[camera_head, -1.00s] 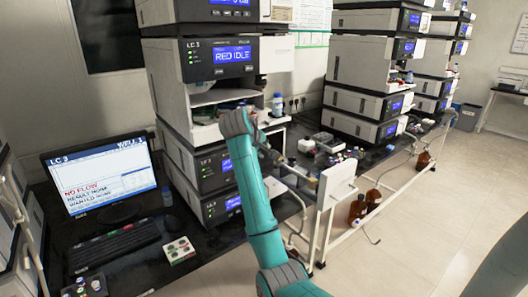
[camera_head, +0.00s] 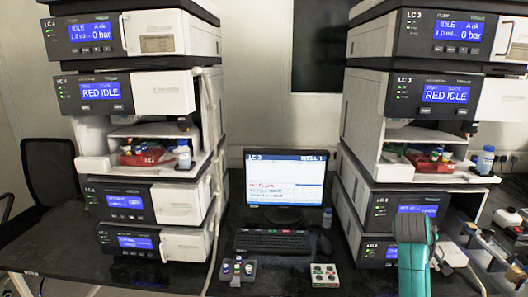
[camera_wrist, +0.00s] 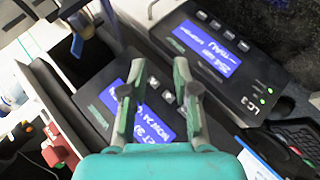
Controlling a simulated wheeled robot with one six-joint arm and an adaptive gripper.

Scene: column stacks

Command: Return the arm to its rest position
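My gripper (camera_wrist: 157,78) shows in the wrist view with its two teal fingers apart and nothing between them. The blue-lit front panel of an instrument (camera_wrist: 143,110) lies behind the fingers; I cannot tell how far off it is. In the head view my teal arm rises at the lower right, in front of the lower modules of the right LC 3 stack (camera_head: 400,210). My gripper cannot be made out in that view.
A second instrument stack (camera_head: 140,195) stands at the left. Between the stacks are a monitor (camera_head: 290,185), a keyboard (camera_head: 272,242) and a small vial tray (camera_head: 325,275) on the black bench.

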